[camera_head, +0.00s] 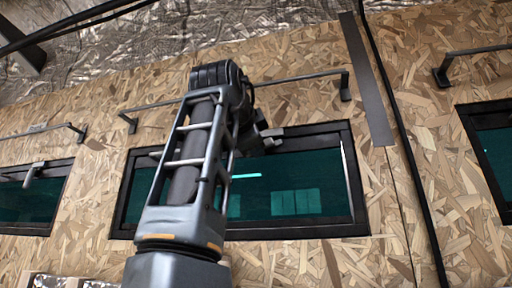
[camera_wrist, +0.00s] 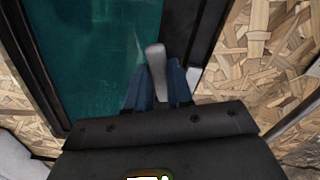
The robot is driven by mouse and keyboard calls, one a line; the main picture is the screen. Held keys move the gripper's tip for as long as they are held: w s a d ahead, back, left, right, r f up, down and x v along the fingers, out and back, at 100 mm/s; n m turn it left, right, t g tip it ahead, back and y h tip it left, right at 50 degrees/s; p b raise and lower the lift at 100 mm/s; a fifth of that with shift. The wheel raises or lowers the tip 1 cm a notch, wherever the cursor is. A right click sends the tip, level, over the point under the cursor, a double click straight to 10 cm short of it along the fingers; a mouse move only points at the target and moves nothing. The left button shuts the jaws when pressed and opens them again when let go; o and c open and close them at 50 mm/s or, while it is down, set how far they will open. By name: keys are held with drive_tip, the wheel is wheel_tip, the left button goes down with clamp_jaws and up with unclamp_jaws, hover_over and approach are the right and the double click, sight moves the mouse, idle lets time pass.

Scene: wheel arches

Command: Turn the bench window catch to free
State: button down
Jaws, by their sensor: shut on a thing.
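The bench window (camera_head: 290,199) is a dark-framed pane of teal glass in the chipboard wall, in the middle of the head view. Its catch (camera_wrist: 156,62) is a pale grey lever, seen in the wrist view standing up between my fingers at the frame's edge. My gripper (camera_wrist: 160,88) has blue-grey fingers and is shut on the catch. In the head view my arm covers the left part of the window. My gripper (camera_head: 268,136) shows only partly there, at the window's top edge, and the catch cannot be made out clearly.
A dark rail (camera_head: 300,77) runs along the wall just above the window, close to my wrist. Another window (camera_head: 38,195) with a grey catch (camera_head: 33,173) is at the left, and a third window (camera_head: 495,150) is at the right. A black cable (camera_head: 405,150) hangs right of the bench window.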

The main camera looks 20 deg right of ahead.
drive_tip(key=shift+r+m, duration=0.3)
drive_tip(key=shift+m, duration=0.75)
drive_tip(key=shift+r+m, duration=0.25)
drive_tip(key=shift+m, duration=0.8)
drive_tip(key=c, duration=1)
unclamp_jaws()
drive_tip(key=shift+s+a, duration=0.1)
